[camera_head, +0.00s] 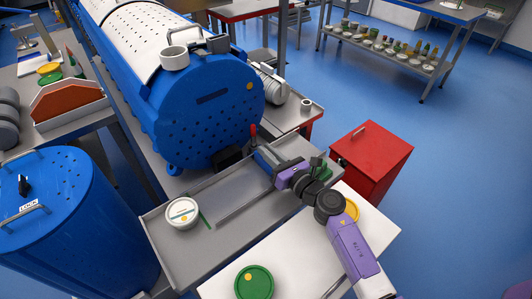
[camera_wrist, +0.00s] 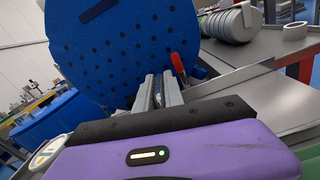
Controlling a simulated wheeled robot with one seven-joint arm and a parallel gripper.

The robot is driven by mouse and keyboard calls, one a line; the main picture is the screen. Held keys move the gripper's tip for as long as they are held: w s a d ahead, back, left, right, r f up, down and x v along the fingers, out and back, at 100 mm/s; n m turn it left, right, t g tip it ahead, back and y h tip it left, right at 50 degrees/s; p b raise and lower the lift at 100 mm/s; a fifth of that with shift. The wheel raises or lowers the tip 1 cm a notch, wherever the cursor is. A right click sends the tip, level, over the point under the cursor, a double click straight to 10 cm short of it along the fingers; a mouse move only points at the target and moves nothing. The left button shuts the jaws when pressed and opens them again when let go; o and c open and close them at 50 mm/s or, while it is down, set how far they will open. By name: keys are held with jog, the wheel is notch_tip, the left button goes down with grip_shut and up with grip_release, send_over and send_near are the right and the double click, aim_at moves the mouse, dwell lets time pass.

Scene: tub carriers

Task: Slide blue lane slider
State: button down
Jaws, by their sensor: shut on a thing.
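My gripper (camera_head: 263,157) reaches over the grey tray in front of the big blue perforated drum. Its long grey fingers are close together in the wrist view (camera_wrist: 158,90). They are shut on what looks like the blue lane slider, at a dark fitting by the tray's back edge. A red upright handle (camera_head: 253,131) stands at the fingertips; it also shows in the wrist view (camera_wrist: 178,68), just right of them. The held part is hidden by the fingers, so I cannot tell exactly where they grip it.
The grey tray (camera_head: 225,190) holds a white round tub (camera_head: 182,209) at its left. The blue drum (camera_head: 210,115) stands right behind. A red cabinet (camera_head: 375,160) is to the right. A white table (camera_head: 300,250) in front bears a green round lid (camera_head: 254,282).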

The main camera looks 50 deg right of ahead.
jog(key=c, duration=1.5)
grip_release()
jog(key=b+v, duration=0.1)
jog(key=v, duration=0.5)
jog(key=shift+s+f, duration=0.1)
jog(key=shift+f, duration=0.05)
jog(key=shift+b+v, duration=0.4)
jog(key=shift+v, duration=0.4)
